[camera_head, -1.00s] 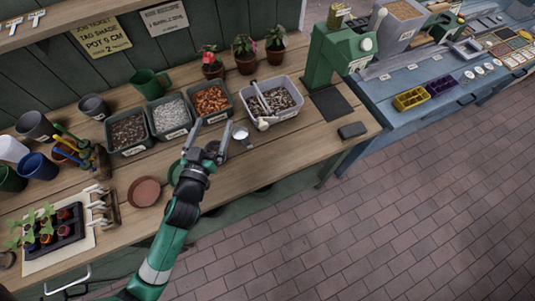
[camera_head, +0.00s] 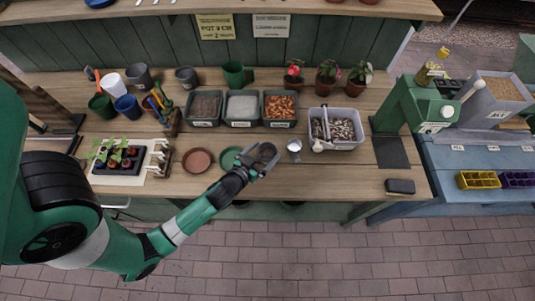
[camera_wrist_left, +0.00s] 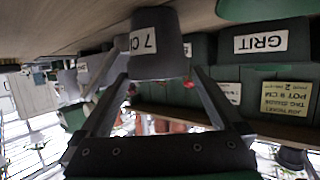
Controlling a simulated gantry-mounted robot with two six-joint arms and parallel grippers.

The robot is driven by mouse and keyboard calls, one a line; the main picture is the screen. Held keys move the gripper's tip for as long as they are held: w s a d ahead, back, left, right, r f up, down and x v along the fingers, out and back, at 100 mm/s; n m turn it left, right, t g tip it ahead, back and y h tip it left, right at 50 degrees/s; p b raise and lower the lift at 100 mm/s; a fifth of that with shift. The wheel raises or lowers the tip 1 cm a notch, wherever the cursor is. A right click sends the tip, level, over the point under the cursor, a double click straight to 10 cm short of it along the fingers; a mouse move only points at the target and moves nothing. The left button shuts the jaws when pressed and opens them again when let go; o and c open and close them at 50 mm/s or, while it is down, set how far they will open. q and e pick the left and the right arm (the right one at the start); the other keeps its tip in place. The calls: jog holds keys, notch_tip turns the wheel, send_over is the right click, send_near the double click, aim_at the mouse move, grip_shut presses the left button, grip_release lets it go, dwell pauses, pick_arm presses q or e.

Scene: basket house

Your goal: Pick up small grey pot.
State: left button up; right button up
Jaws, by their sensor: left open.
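A small dark grey pot (camera_head: 265,151) stands on the wooden bench between the green saucer and a small metal cup. In the left wrist view the grey pot (camera_wrist_left: 157,45) shows large, with a white label reading "7 C" and the rest cut off. My left gripper (camera_head: 261,164) is at the pot's near side, partly overlapping it in the head view. In the left wrist view its two fingers (camera_wrist_left: 161,76) are spread wide, with the pot in line with the gap between them. I cannot tell whether they touch it. My right gripper is not in view.
A green saucer (camera_head: 230,158) and a terracotta saucer (camera_head: 197,161) lie left of the pot. The metal cup (camera_head: 294,146) and a grey tub (camera_head: 337,144) stand to its right. Labelled bins (camera_head: 241,124) stand behind. Other grey pots (camera_head: 187,77) are farther back.

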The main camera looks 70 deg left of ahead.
aim_at(273, 145)
pick_arm(q)
jog(key=shift+w+a+f, duration=0.15)
jog(key=shift+w+f, duration=0.1)
jog(key=x, duration=0.4)
jog(key=shift+w+f, duration=0.15)
jog(key=shift+w, duration=0.05)
jog(key=c, duration=1.1)
jog(key=shift+r, duration=0.4)
notch_tip(273, 145, up, 3)
jog(key=shift+f+p, duration=0.15)
jog(key=shift+p, duration=0.85)
jog(key=s+d+r, duration=0.4)
jog(key=s+d, duration=0.1)
jog(key=s+d+r, duration=0.5)
jog(key=shift+r, duration=0.25)
